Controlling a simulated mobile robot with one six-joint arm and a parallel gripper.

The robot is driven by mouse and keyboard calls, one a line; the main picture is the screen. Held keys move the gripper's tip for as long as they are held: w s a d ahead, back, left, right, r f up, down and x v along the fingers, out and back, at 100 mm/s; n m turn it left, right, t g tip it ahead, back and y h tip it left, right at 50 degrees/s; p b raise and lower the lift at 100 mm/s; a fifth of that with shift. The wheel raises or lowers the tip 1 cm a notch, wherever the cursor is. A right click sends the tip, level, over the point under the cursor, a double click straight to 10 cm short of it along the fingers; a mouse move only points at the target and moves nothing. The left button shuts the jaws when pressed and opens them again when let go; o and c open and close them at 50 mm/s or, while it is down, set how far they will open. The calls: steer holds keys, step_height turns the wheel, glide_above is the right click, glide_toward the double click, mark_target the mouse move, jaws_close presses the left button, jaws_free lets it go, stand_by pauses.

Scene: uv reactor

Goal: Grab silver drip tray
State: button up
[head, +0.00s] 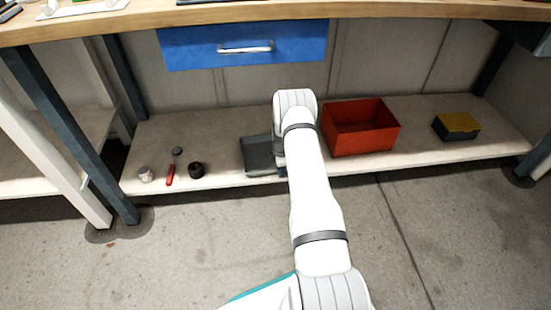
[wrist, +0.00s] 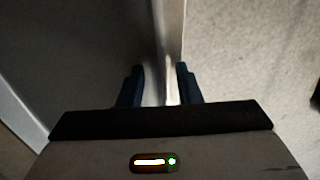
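The silver drip tray (head: 256,156) is a shallow grey tray on the low shelf in the head view, left of my arm, which hides its right part. In the wrist view the tray (wrist: 85,45) fills the left side, with its bright right wall running between my fingers. My gripper (wrist: 160,84) is open, with one finger on each side of that wall. A gap shows between the wall and at least the left finger; contact on the right is hard to tell. In the head view my gripper is mostly hidden behind the arm.
A red bin (head: 361,142) stands right of my arm on the shelf (head: 226,180), with a yellow-topped black box (head: 457,126) farther right. A white jar (head: 146,174), red-handled tool (head: 171,174) and black roll (head: 196,169) lie left. The blue drawer (head: 243,45) hangs above.

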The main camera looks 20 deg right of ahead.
steer(key=shift+f, duration=0.1)
jaws_close()
stand_by(0.5)
